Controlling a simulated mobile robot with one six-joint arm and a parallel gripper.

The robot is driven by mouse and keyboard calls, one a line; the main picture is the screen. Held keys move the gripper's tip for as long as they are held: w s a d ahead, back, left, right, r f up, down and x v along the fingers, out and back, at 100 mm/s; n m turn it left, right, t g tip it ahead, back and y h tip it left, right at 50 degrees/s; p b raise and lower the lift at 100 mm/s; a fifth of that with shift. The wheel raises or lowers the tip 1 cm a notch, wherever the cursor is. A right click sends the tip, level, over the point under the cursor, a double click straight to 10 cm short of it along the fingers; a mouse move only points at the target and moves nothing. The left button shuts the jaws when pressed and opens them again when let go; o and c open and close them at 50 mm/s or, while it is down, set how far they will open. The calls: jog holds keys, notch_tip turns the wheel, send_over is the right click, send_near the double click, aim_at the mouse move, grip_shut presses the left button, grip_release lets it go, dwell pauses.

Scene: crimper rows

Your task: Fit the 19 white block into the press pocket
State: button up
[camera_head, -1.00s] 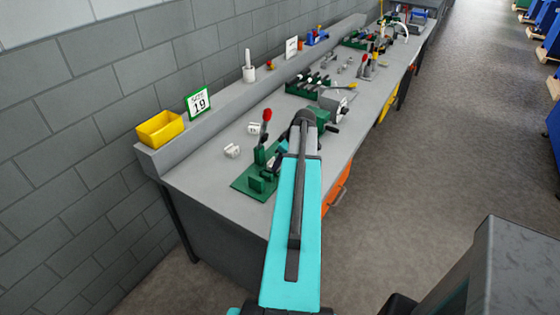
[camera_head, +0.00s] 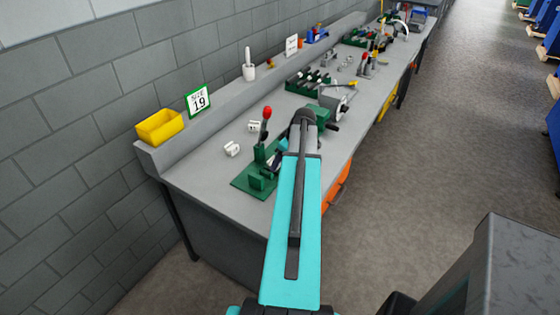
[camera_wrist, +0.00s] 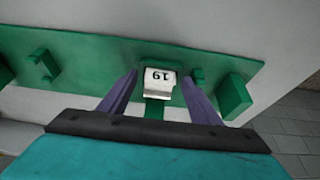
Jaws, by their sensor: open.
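The white block marked 19 (camera_wrist: 159,84) shows in the wrist view with its number upside down. It sits against the green press (camera_wrist: 90,56), at the middle of its long plate; I cannot tell how deep it sits in the pocket. My gripper (camera_wrist: 160,76) is open, one purple finger on each side of the block, with gaps visible on both sides. In the head view the green press (camera_head: 246,186) stands at the near end of the bench with its red-knobbed lever raised.
Two other white blocks (camera_head: 232,149) lie on the grey bench (camera_head: 205,182) left of the press. A yellow bin (camera_head: 160,127) and the 19 sign (camera_head: 198,101) stand on the back ledge. Green racks and tools fill the bench farther back.

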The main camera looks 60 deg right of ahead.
jog(key=shift+r, duration=0.2)
jog(key=b+v, duration=0.2)
jog(key=v, duration=1)
dwell(0.8)
